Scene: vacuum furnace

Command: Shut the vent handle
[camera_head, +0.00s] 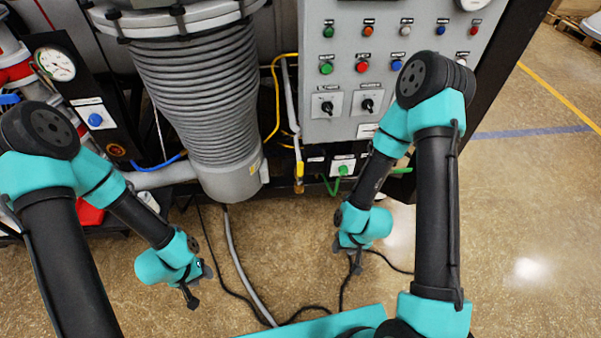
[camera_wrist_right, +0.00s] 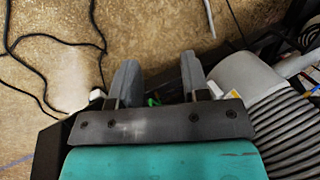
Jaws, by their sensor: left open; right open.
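No part is clearly marked as the vent handle, so I cannot tell which one it is. A green lever (camera_head: 401,170) sticks out right of a small white panel with a green button (camera_head: 343,170), below the grey control cabinet, partly behind my right arm. A brass valve (camera_head: 299,178) hangs left of that panel. My right gripper (camera_head: 355,262) is below the panel, over the floor. In the right wrist view its two fingers (camera_wrist_right: 158,80) are apart and empty, with small green bits behind them. My left gripper (camera_head: 196,288) is open and empty over the floor.
A grey ribbed column (camera_head: 200,90) stands between my arms at the back; it also shows in the wrist view (camera_wrist_right: 290,120). The control cabinet (camera_head: 350,110) carries coloured buttons and two black knobs. A hose (camera_head: 240,265) and black cables lie on the floor.

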